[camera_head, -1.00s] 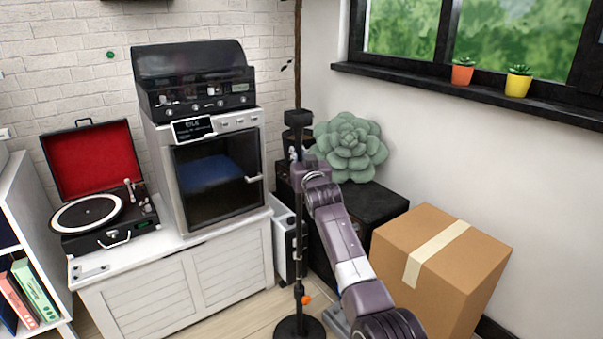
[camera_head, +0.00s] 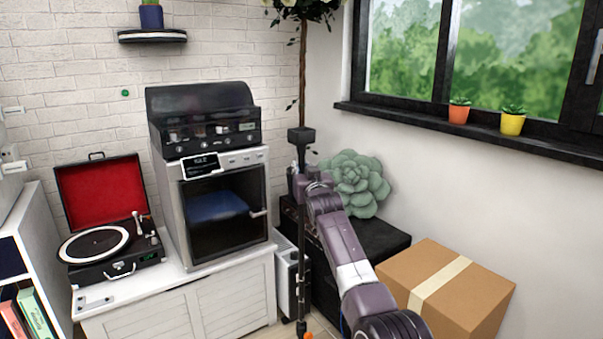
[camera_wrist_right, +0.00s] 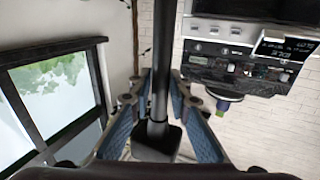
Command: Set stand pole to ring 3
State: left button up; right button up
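The stand pole (camera_head: 302,275) is a thin black upright pole with an orange knob (camera_head: 307,335) at the bottom edge of the head view; its base is out of frame. My right gripper (camera_head: 299,182) is at the pole just below the block. In the right wrist view the pole (camera_wrist_right: 164,60) runs between the blue-padded fingers (camera_wrist_right: 161,82), whose tips close on it from both sides. Ring marks cannot be made out. My left gripper is out of view.
A cardboard box (camera_head: 485,295) stands at right, and a green succulent-shaped cushion (camera_head: 358,180) lies on a black cabinet (camera_head: 385,238) behind my arm. A white cabinet (camera_head: 235,300) at left carries a record player (camera_head: 110,270) and an oven-like machine (camera_head: 225,215).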

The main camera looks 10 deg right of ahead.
jog(key=shift+o, duration=1.4)
jog(key=shift+f, duration=0.2)
jog(key=shift+f, duration=0.1)
jog(key=shift+s+f, duration=0.1)
jog(key=shift+s, duration=0.05)
jog(key=s, duration=1.1)
jog(key=shift+s+a, duration=0.3)
jog(key=shift+s, duration=0.05)
